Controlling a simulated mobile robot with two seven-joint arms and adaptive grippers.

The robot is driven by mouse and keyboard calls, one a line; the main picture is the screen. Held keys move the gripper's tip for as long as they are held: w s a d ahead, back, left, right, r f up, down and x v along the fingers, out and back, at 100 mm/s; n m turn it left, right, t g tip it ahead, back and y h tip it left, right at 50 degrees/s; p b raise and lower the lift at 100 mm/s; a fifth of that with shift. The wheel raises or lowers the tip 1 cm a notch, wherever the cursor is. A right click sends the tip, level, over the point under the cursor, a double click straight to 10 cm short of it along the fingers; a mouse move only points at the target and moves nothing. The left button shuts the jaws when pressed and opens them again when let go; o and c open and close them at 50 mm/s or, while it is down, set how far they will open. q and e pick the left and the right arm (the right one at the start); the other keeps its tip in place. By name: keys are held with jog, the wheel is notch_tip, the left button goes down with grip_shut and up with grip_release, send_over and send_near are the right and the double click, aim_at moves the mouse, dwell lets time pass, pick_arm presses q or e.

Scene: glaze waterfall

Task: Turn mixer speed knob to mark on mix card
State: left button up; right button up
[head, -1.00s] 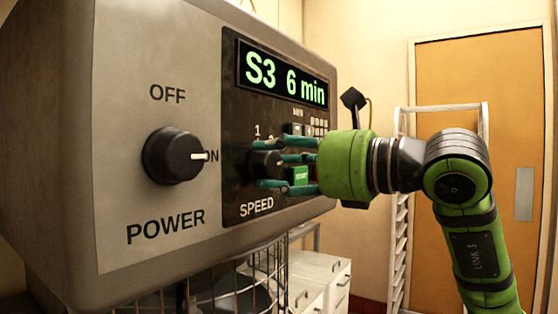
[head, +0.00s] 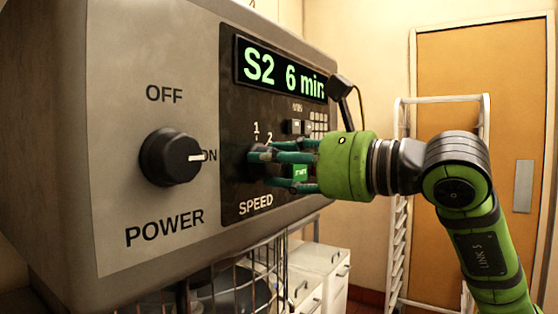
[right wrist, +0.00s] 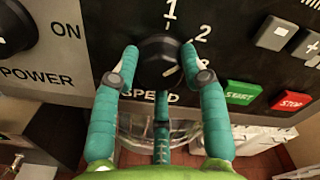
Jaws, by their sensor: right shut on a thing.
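The dark round speed knob (right wrist: 158,47) sits on the mixer's black control panel, with the marks 1 and 2 visible around it. My right gripper (head: 265,163) is shut on the speed knob; in the right wrist view its teal fingers (right wrist: 160,58) lie on either side of the knob. A pale line on the knob's lower right shows in that view. The fingers hide part of the knob in the head view. The mixer display (head: 283,69) reads "S2 6 min" in green. The mix card is not in view. My left gripper is not in view.
The power knob (head: 170,158) is left of the speed panel, its pointer at ON. A green START button (right wrist: 239,92) and a red STOP button (right wrist: 292,101) lie close right of my fingers. White drawers (head: 322,265) and a rack (head: 402,200) stand behind.

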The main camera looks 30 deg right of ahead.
jog(key=shift+s+d+r, duration=0.1)
jog(key=shift+r, duration=0.35)
jog(key=o, duration=0.9)
jog(key=shift+o, duration=1.3)
jog(key=shift+a+f, duration=0.15)
jog(key=shift+a, duration=0.15)
jog(key=shift+d, duration=0.1)
jog(key=v, duration=1.2)
